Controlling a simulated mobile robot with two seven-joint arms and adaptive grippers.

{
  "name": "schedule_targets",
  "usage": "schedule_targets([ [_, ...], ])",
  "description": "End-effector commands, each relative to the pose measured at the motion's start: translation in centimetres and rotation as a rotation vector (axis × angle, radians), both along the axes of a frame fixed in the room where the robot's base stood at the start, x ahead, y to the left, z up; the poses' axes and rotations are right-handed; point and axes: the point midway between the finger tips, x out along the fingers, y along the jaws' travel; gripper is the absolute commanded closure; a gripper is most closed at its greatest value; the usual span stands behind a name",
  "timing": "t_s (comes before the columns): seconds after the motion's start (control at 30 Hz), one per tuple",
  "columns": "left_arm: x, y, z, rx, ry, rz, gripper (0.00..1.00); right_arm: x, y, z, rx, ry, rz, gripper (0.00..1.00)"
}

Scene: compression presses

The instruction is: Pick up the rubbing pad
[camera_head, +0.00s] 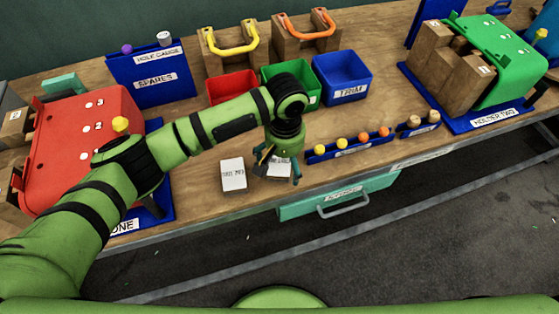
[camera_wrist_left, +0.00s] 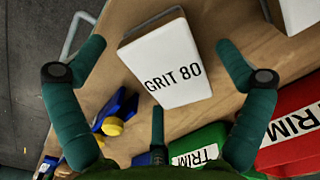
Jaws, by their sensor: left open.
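A white rubbing pad marked GRIT 80 (camera_wrist_left: 168,65) lies between the spread fingers of my left gripper (camera_wrist_left: 162,62) in the left wrist view, apart from both. In the head view this pad (camera_head: 279,166) is partly hidden below my left gripper (camera_head: 277,174), which is open and points down over it. A second white pad (camera_head: 233,174) with unclear lettering lies on the bench just to its left; a white block also shows at the top right of the left wrist view (camera_wrist_left: 296,12). My right gripper is not in view.
Red (camera_head: 229,88), green (camera_head: 305,78) and blue (camera_head: 342,78) bins stand behind. A blue strip with coloured knobs (camera_head: 347,147) lies right of the gripper. A red press (camera_head: 75,140) is left, a green press (camera_head: 505,55) right. A teal drawer (camera_head: 335,197) sits below the front edge.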

Motion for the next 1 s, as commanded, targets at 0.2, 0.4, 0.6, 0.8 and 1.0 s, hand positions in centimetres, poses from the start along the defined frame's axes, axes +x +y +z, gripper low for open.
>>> schedule_targets([
  [0.2,0.0,0.0,0.0,0.000,0.000,0.000,0.44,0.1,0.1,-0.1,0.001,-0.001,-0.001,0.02],
  [0.4,0.0,0.0,0.0,0.000,0.000,0.000,0.60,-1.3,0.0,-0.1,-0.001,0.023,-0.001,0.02],
  [0.6,0.0,0.0,0.0,0.000,0.000,0.000,0.60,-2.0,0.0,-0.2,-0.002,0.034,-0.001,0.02],
  [0.8,0.0,-0.1,1.0,-0.001,-0.001,0.000,0.60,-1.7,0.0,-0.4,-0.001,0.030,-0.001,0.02],
  [1.0,0.1,-0.1,4.1,-0.003,-0.003,-0.003,0.60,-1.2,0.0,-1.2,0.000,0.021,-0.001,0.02],
])
